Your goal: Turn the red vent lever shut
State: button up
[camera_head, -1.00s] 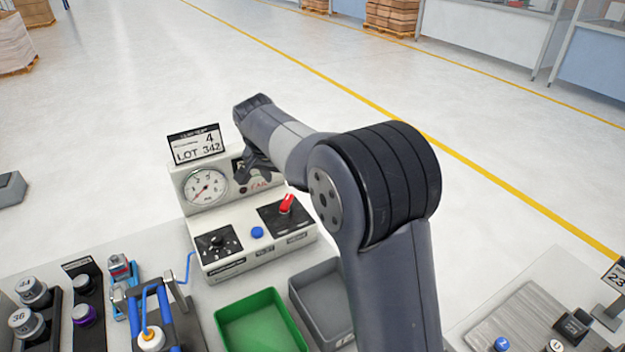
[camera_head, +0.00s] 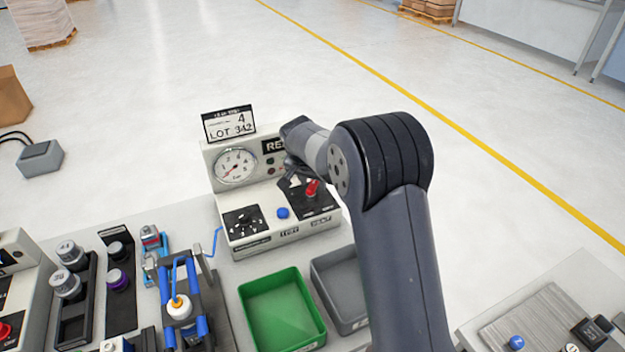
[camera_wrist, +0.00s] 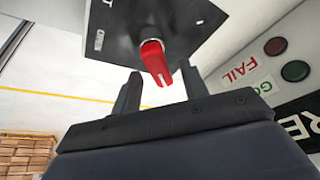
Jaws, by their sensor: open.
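The red vent lever (camera_head: 312,187) stands on a black plate (camera_head: 322,204) at the right of the white test unit (camera_head: 270,223). In the wrist view the red lever (camera_wrist: 155,60) points toward my gripper, its tip level with the space between the fingertips. My gripper (camera_head: 289,184) is just left of and behind the lever in the head view. Its two fingers (camera_wrist: 160,80) are spread open in the wrist view, one on each side of the lever's end. I cannot tell whether either finger touches it.
A pressure gauge (camera_head: 236,167), a blue button (camera_head: 283,213) and a black dial plate (camera_head: 244,221) are on the unit. A lot sign (camera_head: 229,124) stands above it. A green bin (camera_head: 281,310) and a grey bin (camera_head: 342,287) sit in front.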

jog(key=shift+c, duration=0.4)
grip_shut()
jog(key=shift+n, duration=0.3)
jog(key=n+y+b, duration=0.1)
jog(key=n, duration=0.2)
jog(key=shift+a+y, duration=0.2)
jog(key=shift+y, duration=0.2)
jog(key=n, duration=0.1)
jog(key=n+y, duration=0.1)
jog(key=n, duration=0.3)
jog(key=shift+a+y+b, duration=0.3)
jog(key=shift+y+b, duration=0.05)
jog(key=shift+y, duration=0.05)
jog(key=n, duration=0.1)
jog(key=n+y+b, duration=0.1)
jog(key=n, duration=0.2)
jog(key=shift+s+a+f+n+g, duration=0.1)
jog(key=shift+a+n+g, duration=0.2)
jog(key=shift+g, duration=0.1)
jog(key=n, duration=0.1)
jog(key=n+g+y+b, duration=0.1)
jog(key=n, duration=0.2)
jog(key=shift+s+a+n+g, duration=0.15)
jog(key=shift+s+n+g, duration=0.15)
jog(key=shift+b, duration=0.3)
